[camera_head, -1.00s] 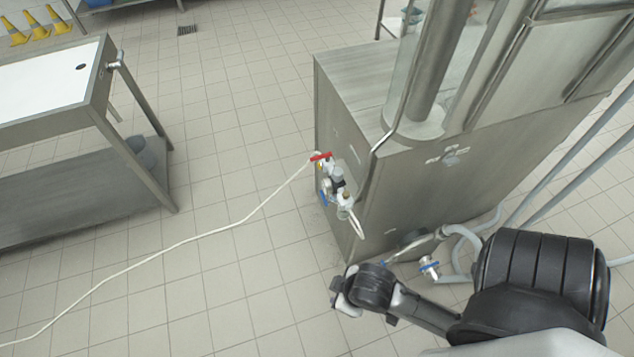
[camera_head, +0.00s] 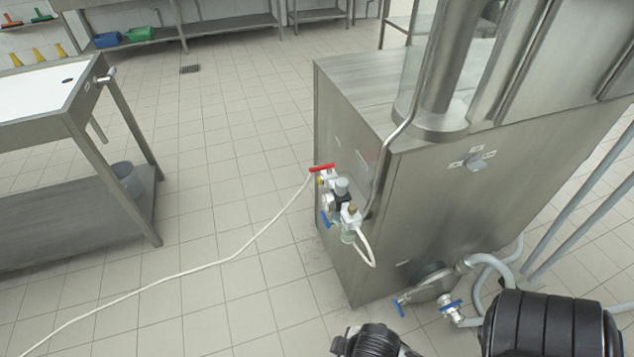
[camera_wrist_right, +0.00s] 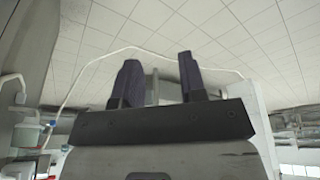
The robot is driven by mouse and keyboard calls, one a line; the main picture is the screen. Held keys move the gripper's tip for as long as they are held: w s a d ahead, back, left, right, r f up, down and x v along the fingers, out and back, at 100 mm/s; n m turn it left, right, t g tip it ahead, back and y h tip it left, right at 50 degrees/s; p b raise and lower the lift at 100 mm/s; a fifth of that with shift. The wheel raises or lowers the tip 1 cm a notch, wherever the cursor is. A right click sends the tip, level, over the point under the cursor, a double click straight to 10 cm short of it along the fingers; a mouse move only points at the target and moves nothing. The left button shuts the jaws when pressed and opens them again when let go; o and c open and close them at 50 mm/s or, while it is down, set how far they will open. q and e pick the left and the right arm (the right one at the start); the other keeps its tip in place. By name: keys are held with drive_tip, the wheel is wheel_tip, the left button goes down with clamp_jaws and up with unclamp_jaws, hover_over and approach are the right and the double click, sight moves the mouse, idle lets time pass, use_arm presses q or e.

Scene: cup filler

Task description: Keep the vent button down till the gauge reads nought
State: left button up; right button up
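An air fitting assembly (camera_head: 342,200) is mounted on the left side of the steel machine. It has a red handle (camera_head: 322,167), a blue lever (camera_head: 325,218) and a clear bowl at the bottom. A small round pale face (camera_head: 327,202) on it looks like the gauge; its reading is too small to tell. I cannot make out which part is the vent button. My right gripper (camera_wrist_right: 158,88) has its two dark fingers apart, with nothing between them. My right arm is at the bottom of the head view, below and apart from the assembly. My left gripper is not in view.
The steel machine (camera_head: 470,215) fills the right side. Pipes and a blue-handled valve (camera_head: 450,306) are low at its front. A white hose (camera_head: 225,258) crosses the floor from the assembly. A steel table (camera_head: 35,190) stands at left. The tiled floor between is otherwise clear.

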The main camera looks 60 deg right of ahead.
drive_tip(key=shift+c, duration=0.2)
drive_tip(key=shift+d, duration=0.15)
clamp_jaws()
idle(0.8)
idle(0.7)
